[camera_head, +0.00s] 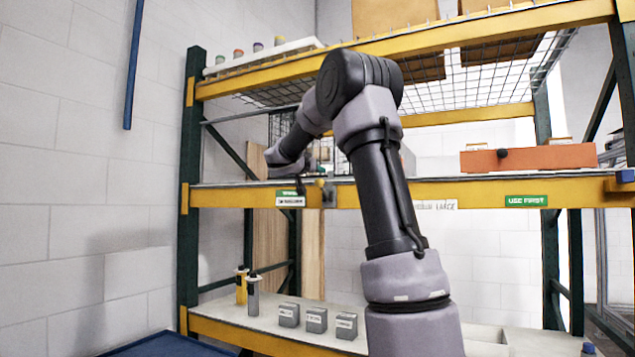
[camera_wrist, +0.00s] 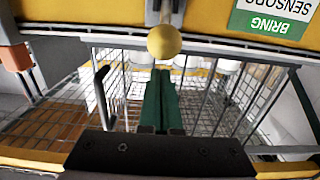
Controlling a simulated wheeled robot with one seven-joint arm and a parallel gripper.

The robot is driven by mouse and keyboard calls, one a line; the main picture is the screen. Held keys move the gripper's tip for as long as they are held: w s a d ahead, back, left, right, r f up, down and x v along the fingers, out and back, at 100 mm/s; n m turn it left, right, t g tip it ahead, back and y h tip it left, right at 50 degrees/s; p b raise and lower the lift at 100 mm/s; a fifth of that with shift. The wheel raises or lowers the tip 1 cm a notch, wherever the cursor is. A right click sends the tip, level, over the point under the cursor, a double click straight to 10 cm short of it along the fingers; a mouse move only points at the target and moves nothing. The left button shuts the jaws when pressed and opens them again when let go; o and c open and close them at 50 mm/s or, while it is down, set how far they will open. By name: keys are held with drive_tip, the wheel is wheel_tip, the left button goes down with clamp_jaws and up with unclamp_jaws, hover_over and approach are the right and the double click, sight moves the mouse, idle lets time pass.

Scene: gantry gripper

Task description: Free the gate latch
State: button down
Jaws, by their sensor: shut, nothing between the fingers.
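In the wrist view a round yellow knob (camera_wrist: 164,41) sits on a grey bracket (camera_wrist: 165,14) at the yellow shelf beam; this looks like the gate latch. In the head view the latch shows small as a grey plate (camera_head: 329,194) on the middle beam. A wire-mesh gate or cage (camera_wrist: 215,90) lies behind it. My gripper (camera_wrist: 161,74) has its green fingers together and empty, their tips just below the knob in the picture. I cannot tell whether they touch it. In the head view my gripper is small and partly hidden by the arm.
A green-and-white sign (camera_wrist: 268,18) is on the beam, upside down in the wrist view. A dark hooked handle (camera_wrist: 102,90) stands left of my fingers. An orange box (camera_head: 530,157) sits on the middle shelf. Grey boxes (camera_head: 316,320) and two bottles stand on the lower shelf.

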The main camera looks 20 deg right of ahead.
drive_tip(key=shift+f, duration=3.65)
drive_tip(key=r+v, duration=0.1)
drive_tip(key=v, duration=0.8)
drive_tip(key=shift+r, duration=0.15)
